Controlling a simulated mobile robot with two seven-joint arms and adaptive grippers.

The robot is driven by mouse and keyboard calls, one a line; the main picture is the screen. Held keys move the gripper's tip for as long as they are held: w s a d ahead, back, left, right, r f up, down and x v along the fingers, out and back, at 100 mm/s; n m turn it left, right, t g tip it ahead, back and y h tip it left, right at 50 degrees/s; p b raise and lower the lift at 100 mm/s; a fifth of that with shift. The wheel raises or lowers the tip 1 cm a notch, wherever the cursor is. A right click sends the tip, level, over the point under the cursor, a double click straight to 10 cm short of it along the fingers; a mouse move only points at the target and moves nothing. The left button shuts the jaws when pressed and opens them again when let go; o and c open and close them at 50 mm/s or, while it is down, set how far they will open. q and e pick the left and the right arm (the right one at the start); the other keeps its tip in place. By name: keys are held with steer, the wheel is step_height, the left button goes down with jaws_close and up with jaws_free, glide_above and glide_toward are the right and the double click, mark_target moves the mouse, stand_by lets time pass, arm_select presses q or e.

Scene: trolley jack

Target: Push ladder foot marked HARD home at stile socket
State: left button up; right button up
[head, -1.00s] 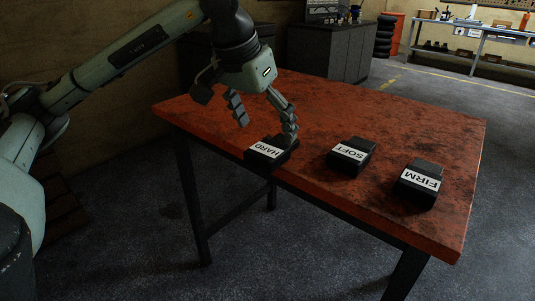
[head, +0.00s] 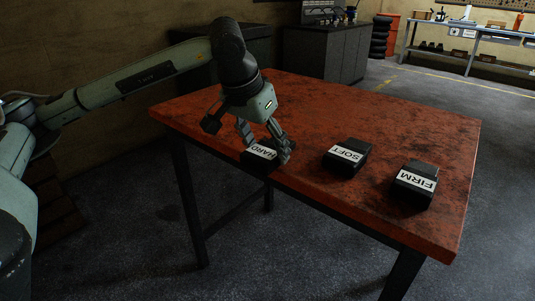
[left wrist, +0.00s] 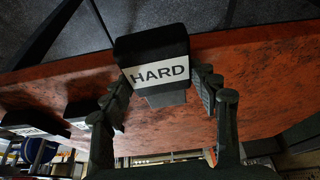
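The ladder foot marked HARD (head: 262,152) is a black block with a white label, at the near left edge of the red table. It also shows large in the left wrist view (left wrist: 158,70), label facing the camera. My left gripper (head: 265,147) is above and around it, with its fingers apart, one on each side of the block. In the left wrist view the fingers (left wrist: 164,92) stand either side of the block's lower part; I cannot tell whether they touch it. No stile socket can be made out. My right gripper is not in view.
Two similar black feet, marked SOFT (head: 345,157) and FIRM (head: 415,183), stand to the right on the red table (head: 400,125). The table's far half is clear. Grey cabinets (head: 335,52) and a workbench (head: 480,50) stand behind.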

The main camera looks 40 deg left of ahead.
arm_select(q)
steer(key=c, duration=0.6)
steer(key=shift+o, duration=0.2)
